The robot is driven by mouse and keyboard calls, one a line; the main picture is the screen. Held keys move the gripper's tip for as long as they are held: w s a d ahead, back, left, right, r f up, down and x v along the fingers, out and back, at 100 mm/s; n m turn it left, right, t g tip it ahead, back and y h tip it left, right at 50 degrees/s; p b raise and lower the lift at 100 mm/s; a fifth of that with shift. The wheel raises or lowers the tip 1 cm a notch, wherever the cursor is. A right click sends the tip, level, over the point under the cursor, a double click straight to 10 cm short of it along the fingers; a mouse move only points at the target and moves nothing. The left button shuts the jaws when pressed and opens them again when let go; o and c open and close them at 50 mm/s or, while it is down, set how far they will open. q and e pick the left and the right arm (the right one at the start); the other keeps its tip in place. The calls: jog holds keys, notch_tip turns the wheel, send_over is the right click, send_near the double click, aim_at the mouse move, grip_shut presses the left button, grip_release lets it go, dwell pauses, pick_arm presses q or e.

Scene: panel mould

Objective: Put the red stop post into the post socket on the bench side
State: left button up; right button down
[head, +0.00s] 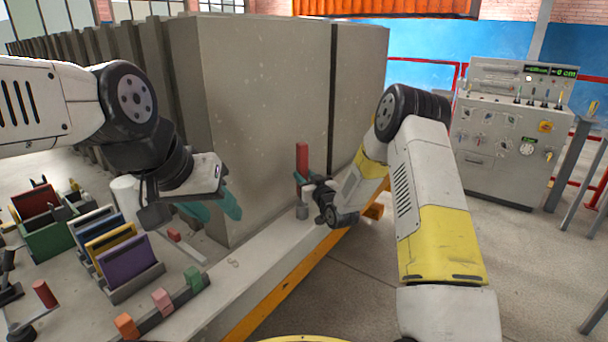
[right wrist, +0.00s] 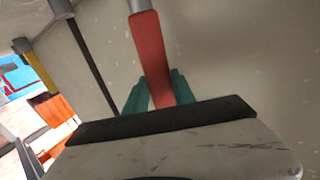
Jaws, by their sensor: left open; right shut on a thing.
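The red stop post (head: 302,159) stands upright in my right gripper (head: 305,185), against the grey panel face at the bench side. In the right wrist view the red post (right wrist: 150,58) lies between the teal fingers (right wrist: 158,93), with a grey piece (right wrist: 140,6) at its far end. A short grey cylinder (head: 302,212) shows right below the gripper at the bench edge. I cannot tell whether it is the post's foot or the socket, nor whether the post is seated. My left gripper (head: 212,208) is open and empty, left of the panel.
The large grey panel block (head: 260,95) fills the middle. A rail (head: 250,268) runs along the bench side, with coloured blocks (head: 162,300) at its near end. Racks with coloured plates (head: 125,262) stand at left.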

jog(key=shift+f, duration=1.65)
jog(key=c, duration=1)
grip_release()
jog(key=shift+o, duration=0.2)
jog(key=shift+f, duration=0.15)
jog(key=shift+s, duration=0.1)
jog(key=v, duration=0.7)
jog(key=shift+s, duration=0.3)
jog(key=shift+d, duration=0.1)
